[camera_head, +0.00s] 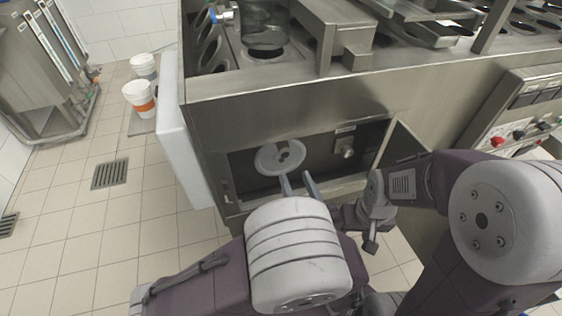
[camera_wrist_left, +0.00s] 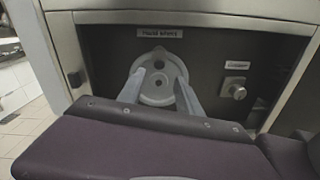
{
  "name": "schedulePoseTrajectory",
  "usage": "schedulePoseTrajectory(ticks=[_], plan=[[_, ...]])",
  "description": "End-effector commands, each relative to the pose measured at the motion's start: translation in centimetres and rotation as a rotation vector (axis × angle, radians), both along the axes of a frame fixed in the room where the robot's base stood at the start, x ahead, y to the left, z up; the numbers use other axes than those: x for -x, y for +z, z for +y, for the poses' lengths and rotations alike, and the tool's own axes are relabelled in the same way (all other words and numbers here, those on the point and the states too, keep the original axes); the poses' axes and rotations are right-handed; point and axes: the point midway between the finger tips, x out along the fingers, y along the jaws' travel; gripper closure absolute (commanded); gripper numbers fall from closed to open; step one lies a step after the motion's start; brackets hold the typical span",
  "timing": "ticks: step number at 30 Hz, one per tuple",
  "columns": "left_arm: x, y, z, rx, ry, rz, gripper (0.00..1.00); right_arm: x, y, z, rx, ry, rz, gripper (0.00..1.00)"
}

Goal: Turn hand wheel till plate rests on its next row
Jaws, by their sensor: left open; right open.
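The hand wheel (camera_head: 268,160) is a pale grey disc with small dark holes, in a recess in the machine's front. In the left wrist view the hand wheel (camera_wrist_left: 157,97) shows face-on under a label. My left gripper (camera_head: 299,181) is open, its fingers pointing at the wheel; in that wrist view the left gripper (camera_wrist_left: 160,88) overlaps the disc's two sides. I cannot tell whether it touches. The plate (camera_head: 222,50) on top has rows of round holes, partly hidden by metalwork. My right gripper (camera_head: 369,226) is low, right of the left one, its fingers hard to make out.
An open flap (camera_head: 401,144) stands at the recess's right. A glass cylinder (camera_head: 264,22) stands over the plate.

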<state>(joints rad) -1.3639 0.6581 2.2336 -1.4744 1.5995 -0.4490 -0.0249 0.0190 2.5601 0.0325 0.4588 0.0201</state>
Motion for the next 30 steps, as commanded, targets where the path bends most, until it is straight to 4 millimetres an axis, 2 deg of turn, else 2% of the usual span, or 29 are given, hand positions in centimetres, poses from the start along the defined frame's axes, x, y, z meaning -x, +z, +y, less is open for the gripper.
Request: schedulePoseTrajectory(ticks=[5,12,16,20,26,27,30], plan=[[-1.2,0.0,0.5,0.004,0.007,0.0,0.59,0.0,-0.4,0.0,0.0,0.0,-0.001,0.48],[-6.0,-0.1,2.3,0.007,0.011,0.001,0.59,0.0,-2.3,0.0,0.0,0.0,0.0,0.48],[-7.8,0.0,2.8,0.006,0.009,0.002,0.59,0.0,-2.9,0.0,0.0,0.0,0.0,0.48],[-8.6,0.1,3.0,0.005,0.007,0.002,0.59,0.0,-3.0,0.0,0.0,0.0,0.0,0.48],[-8.7,0.2,3.0,0.005,0.006,0.003,0.59,0.0,-2.9,0.0,0.0,0.0,0.0,0.48],[-8.7,0.2,3.0,0.005,0.006,0.003,0.61,0.0,-2.9,0.0,0.0,0.0,0.0,0.48],[-8.7,0.2,3.0,0.005,0.006,0.003,0.89,0.0,-2.9,0.0,0.0,0.0,0.0,0.48]])
